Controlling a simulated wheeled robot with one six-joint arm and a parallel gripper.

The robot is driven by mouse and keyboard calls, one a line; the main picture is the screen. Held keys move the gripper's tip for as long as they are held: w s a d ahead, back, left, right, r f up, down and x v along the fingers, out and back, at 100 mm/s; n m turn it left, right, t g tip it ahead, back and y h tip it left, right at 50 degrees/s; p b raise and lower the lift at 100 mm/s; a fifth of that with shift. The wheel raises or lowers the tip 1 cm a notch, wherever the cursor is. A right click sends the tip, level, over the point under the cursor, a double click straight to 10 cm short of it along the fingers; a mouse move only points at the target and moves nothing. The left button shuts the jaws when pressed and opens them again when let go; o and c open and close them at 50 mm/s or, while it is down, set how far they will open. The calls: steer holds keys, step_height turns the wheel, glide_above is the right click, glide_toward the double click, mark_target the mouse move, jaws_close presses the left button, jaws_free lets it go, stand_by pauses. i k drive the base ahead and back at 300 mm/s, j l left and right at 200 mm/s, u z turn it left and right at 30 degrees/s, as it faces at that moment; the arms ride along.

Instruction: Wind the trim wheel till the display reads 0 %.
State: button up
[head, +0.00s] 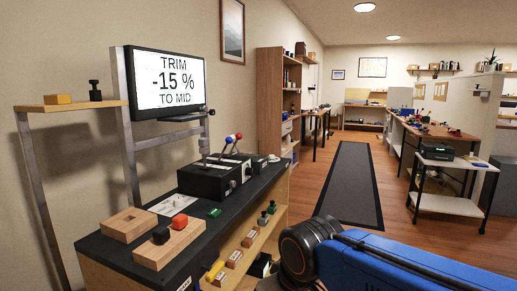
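The display (167,80) is on a grey post above the dark bench and reads "TRIM -15 % TO MID". A black control box (208,180) stands on the bench below it. Levers with red and blue knobs (234,137) rise from the box. Small round fittings (233,184) show on its near right face. I cannot clearly make out which part is the trim wheel. My blue arm crosses the lower right, with a dark joint near the bench's right side. My gripper is outside the picture, so its state is hidden.
Wooden blocks (125,224) lie on the bench's near end (100,245), one bearing a red and a black piece. A paper card (172,205) lies before the box. Shelves below the bench hold small items. A dark floor mat (352,185) leaves a clear aisle; a white cart (450,200) stands right.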

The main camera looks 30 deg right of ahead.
mark_target(271, 157)
steer(key=i+l, duration=0.15)
steer(key=l, duration=0.2)
steer(key=i+l+u, duration=0.15)
steer(key=l, duration=0.25)
steer(key=i+l, duration=0.15)
steer(key=l, duration=0.2)
steer(key=i+l+u, duration=0.15)
steer(key=l, duration=0.25)
steer(key=i+l, duration=0.1)
steer(key=l, duration=0.3)
